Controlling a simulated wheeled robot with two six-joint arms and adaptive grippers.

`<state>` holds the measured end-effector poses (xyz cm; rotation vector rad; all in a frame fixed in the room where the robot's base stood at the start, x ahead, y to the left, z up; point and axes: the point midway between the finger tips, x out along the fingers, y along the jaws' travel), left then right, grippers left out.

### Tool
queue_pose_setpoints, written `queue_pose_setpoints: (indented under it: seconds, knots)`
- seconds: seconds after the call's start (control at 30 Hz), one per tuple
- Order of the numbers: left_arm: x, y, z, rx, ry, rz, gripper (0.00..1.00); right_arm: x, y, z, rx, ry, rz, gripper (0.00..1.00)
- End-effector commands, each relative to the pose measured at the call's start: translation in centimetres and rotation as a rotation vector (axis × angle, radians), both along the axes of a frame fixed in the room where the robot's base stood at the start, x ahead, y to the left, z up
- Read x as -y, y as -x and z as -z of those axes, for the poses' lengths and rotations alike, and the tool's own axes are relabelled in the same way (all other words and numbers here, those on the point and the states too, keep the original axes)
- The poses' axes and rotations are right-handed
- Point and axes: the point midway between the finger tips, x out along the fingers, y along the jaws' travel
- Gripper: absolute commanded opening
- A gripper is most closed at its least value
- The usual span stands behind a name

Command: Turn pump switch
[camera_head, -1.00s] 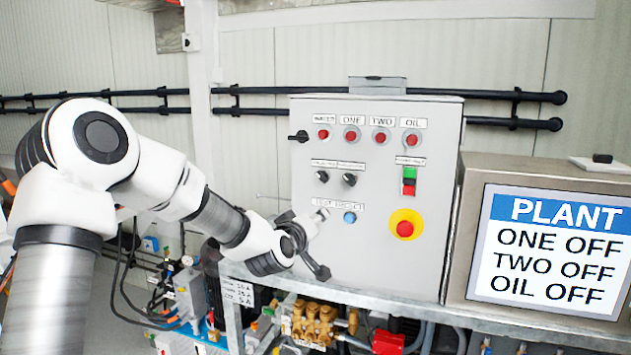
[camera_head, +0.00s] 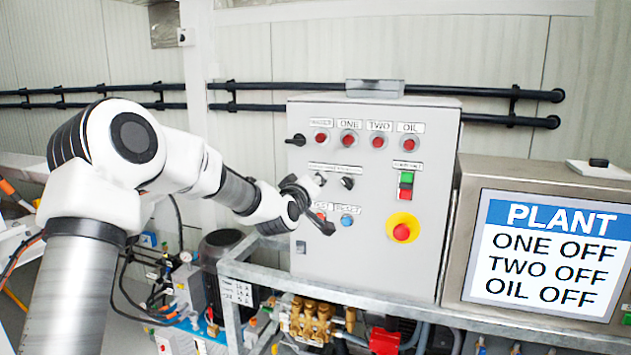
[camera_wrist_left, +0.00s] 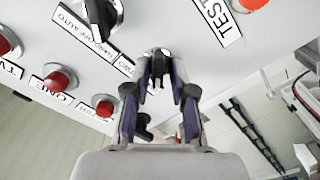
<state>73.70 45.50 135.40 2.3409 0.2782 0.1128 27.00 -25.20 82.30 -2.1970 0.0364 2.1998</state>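The grey control panel (camera_head: 375,260) carries two black rotary switches below its row of red lamps. The right switch (camera_head: 347,183) shows clear in the head view and also in the left wrist view (camera_wrist_left: 103,16). The left switch is mostly hidden behind my left gripper (camera_head: 315,203) in the head view. In the wrist view the left switch (camera_wrist_left: 157,64) stands between the fingertips of my left gripper (camera_wrist_left: 160,82). The fingers are apart; I cannot tell whether they touch it. My right gripper is not in view. The screen (camera_head: 551,253) reads ONE OFF, TWO OFF, OIL OFF.
A red emergency button (camera_head: 401,232) on a yellow disc and a green-red switch (camera_head: 406,185) sit right of the gripper. A black side handle (camera_head: 296,140) is above. A metal frame (camera_head: 400,310) runs below the panel.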

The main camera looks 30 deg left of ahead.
Motion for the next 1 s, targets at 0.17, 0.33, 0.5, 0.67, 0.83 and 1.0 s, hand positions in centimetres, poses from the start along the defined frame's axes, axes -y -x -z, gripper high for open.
queue_pose_setpoints:
  seconds: [0.17, 0.33, 0.5, 0.67, 0.83, 1.0]
  knots:
    - [0.0, 0.0, 0.0, 0.000, 0.000, 0.000, 0.00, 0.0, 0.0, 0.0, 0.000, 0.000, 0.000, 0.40]
    - [0.0, 0.0, 0.0, -0.001, -0.004, 0.000, 0.00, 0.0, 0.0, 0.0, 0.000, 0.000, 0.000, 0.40]
    - [0.0, 0.0, 0.0, -0.008, -0.032, 0.000, 0.00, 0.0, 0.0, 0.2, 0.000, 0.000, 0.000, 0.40]
    - [0.1, 0.0, 0.0, -0.022, -0.097, 0.000, 0.00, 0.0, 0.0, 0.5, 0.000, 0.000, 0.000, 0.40]
    - [0.1, 0.0, 0.0, -0.048, -0.210, 0.000, 0.00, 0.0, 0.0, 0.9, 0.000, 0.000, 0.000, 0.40]
    - [0.2, 0.0, 0.0, -0.084, -0.356, 0.001, 0.00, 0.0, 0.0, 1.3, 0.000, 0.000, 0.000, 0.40]
